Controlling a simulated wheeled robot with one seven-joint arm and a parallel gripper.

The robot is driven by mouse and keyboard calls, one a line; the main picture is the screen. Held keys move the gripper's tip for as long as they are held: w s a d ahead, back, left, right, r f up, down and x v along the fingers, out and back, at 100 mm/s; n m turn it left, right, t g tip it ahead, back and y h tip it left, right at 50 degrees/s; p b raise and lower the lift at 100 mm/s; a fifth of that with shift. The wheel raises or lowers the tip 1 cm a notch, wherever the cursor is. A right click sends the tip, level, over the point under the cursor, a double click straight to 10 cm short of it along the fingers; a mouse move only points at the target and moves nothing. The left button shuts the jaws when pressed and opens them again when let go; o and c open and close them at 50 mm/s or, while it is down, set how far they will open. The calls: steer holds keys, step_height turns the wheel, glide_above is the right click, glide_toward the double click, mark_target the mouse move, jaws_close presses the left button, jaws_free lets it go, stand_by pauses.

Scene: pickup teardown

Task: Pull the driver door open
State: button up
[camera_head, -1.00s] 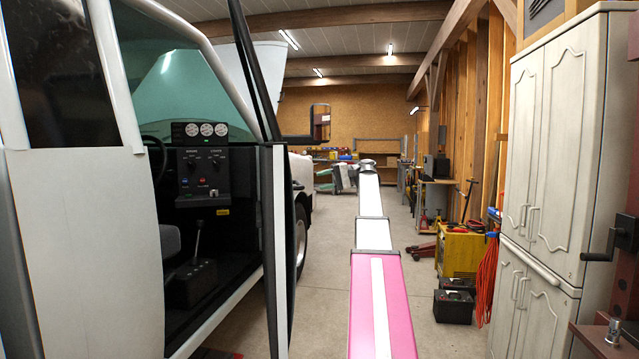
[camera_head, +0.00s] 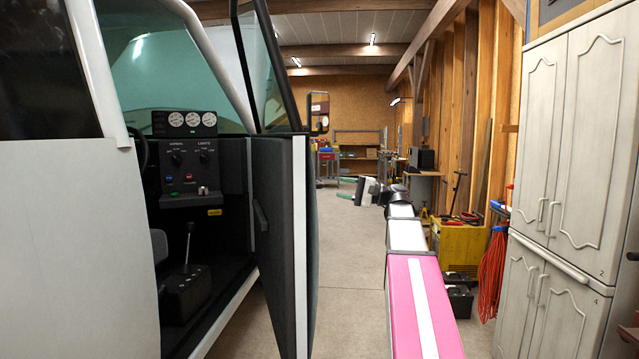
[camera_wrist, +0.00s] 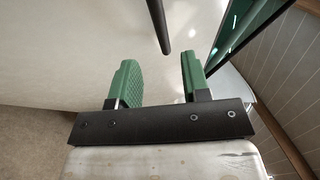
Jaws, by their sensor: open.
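The driver door (camera_head: 284,245) of the white pickup stands ajar. Its dark inner panel, white edge and window frame face my head camera; its outer skin is hidden there. My gripper (camera_head: 365,190) is far down the aisle at the end of my arm, to the right of the door and apart from it. In the wrist view my gripper (camera_wrist: 158,82) has its two green fingers spread with nothing between the tips. A dark bar (camera_wrist: 158,28) lies beyond the fingertips against a pale surface; I cannot tell whether it is the door handle.
The cab's dash panel (camera_head: 186,160) and shift lever (camera_head: 188,245) show through the opening. A side mirror (camera_head: 318,112) stands past the door. White cabinets (camera_head: 560,150) and a yellow machine (camera_head: 458,248) line the right side. The floor (camera_head: 345,270) between door and arm is clear.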

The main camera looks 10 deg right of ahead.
steer(key=x, duration=1)
jaws_close()
